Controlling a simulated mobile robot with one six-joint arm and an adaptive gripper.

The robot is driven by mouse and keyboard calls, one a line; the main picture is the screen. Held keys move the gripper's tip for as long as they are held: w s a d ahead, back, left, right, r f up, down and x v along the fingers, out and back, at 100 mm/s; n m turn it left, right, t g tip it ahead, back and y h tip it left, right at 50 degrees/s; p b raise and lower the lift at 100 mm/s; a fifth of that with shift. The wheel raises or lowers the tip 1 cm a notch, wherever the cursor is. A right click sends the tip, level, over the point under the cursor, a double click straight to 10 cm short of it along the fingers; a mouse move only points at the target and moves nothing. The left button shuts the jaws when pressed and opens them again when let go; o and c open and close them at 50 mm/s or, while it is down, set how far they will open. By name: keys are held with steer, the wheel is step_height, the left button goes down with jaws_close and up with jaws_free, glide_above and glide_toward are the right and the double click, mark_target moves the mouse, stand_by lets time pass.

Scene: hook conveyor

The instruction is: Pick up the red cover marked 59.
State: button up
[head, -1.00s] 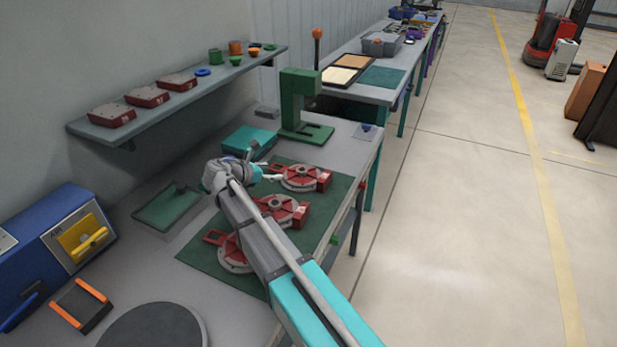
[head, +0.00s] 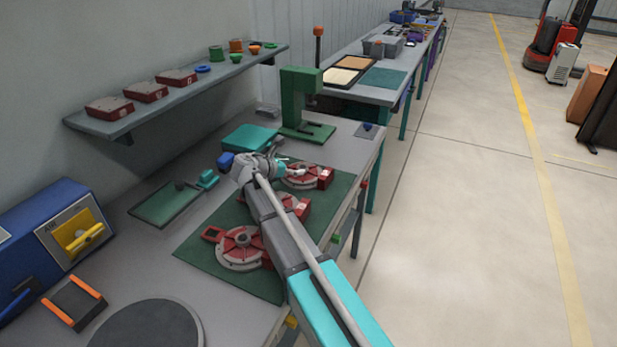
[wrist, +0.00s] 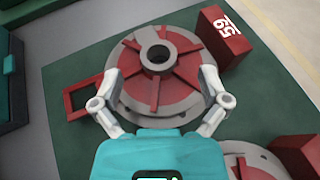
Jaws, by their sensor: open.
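The red cover marked 59 (wrist: 187,48) fills the upper middle of the wrist view. It is a grey and red disc with red ribs, a grey hub, a red square loop at left and a red block at right bearing the number. In the head view, the farthest cover on the green mat (head: 303,178) appears to be this one, partly hidden by my wrist. My gripper (wrist: 160,76) is open and empty, its two fingers apart over the near part of the disc. Whether they touch it cannot be told.
A second cover (wrist: 252,166) shows at the lower right of the wrist view. In the head view, the nearest cover (head: 240,247) lies on the same mat (head: 205,254). A green press (head: 298,100) stands behind, and a teal box (head: 248,138) lies left of it.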

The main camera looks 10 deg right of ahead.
mark_target(304, 166)
steer(key=shift+f+b+x, duration=0.25)
steer(key=shift+b+x, duration=0.7)
steer(key=shift+x, duration=1.1)
steer(key=shift+w+d+f, duration=0.15)
steer(key=shift+w+d, duration=0.2)
jaws_close()
steer(key=shift+r, duration=0.2)
